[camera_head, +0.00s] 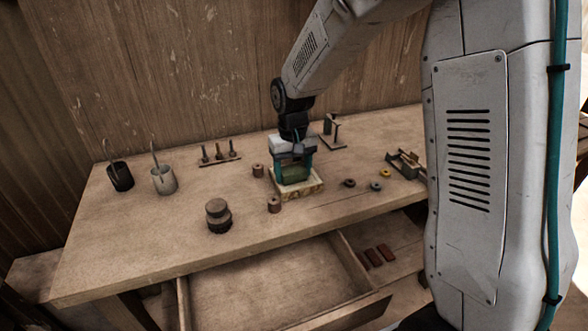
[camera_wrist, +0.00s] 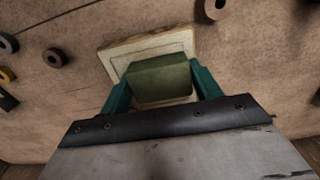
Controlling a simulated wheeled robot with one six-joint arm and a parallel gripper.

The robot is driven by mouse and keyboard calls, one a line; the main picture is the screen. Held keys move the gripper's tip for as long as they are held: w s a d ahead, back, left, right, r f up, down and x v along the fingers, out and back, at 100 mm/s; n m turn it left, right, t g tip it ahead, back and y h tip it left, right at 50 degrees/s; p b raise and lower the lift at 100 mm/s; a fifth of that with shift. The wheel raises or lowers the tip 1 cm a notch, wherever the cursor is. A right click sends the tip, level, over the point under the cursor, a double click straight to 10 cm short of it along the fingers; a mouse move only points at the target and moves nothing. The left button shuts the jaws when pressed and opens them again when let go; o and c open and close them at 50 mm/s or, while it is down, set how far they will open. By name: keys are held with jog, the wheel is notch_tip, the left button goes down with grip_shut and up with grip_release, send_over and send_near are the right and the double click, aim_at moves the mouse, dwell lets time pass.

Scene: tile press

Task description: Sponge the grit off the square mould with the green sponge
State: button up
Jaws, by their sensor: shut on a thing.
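The green sponge (camera_wrist: 160,78) is a block between the two teal fingers of my gripper (camera_wrist: 163,88) in the wrist view. In the head view my gripper (camera_head: 294,166) points down with the sponge (camera_head: 293,173) between its fingers. The square mould (camera_wrist: 122,50) is a pale, shallow frame under the sponge, and it also shows in the head view (camera_head: 312,189). Speckled brown marks show on its front side. The sponge is over the inside of the mould and covers much of it. I cannot tell whether it touches the mould's floor.
Small spools (camera_head: 274,204) and rings (camera_head: 376,186) lie around the mould. A dark stacked cylinder (camera_head: 218,216) stands front left. Two cups with handles (camera_head: 163,180) stand far left. A peg rack (camera_head: 219,156) is behind. The drawer (camera_head: 270,285) below is open. The table's left front is clear.

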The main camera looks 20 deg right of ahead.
jog(key=shift+d, duration=0.2)
jog(key=shift+r, duration=0.1)
jog(key=shift+w+r, duration=0.1)
jog(key=shift+r, duration=2.85)
jog(key=shift+r, duration=0.15)
jog(key=shift+r, duration=1.35)
